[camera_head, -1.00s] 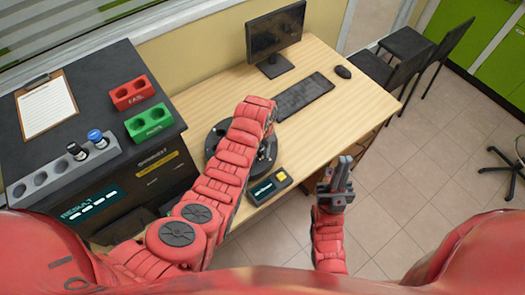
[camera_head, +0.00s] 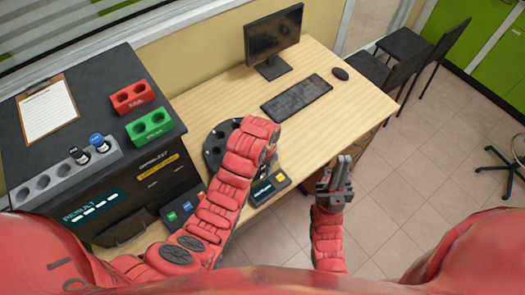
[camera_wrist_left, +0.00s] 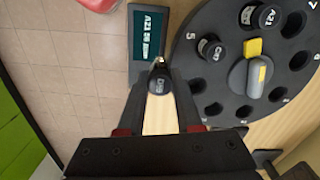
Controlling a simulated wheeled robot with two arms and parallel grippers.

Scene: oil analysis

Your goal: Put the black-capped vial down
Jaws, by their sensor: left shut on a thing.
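The black-capped vial (camera_wrist_left: 158,82) is between the fingers of my left gripper (camera_wrist_left: 159,100) in the left wrist view. I see it from above, cap towards the camera; its lower part is hidden. It is beside the small display device (camera_wrist_left: 148,35), to the left of the round dark carousel (camera_wrist_left: 190,70). In the head view my left gripper (camera_head: 268,160) is mostly hidden by its arm, over the desk near the carousel (camera_head: 213,150). My right gripper (camera_head: 340,172) is beyond the desk's near right edge, with nothing visible in it.
The carousel holds two other dark-capped vials (camera_wrist_left: 212,47) (camera_wrist_left: 265,17) and has several empty holes. A grey rack (camera_head: 65,170) holds two vials. Red (camera_head: 132,97) and green (camera_head: 150,125) holders stand nearby. A keyboard (camera_head: 297,97) and monitor (camera_head: 274,40) are at the back.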

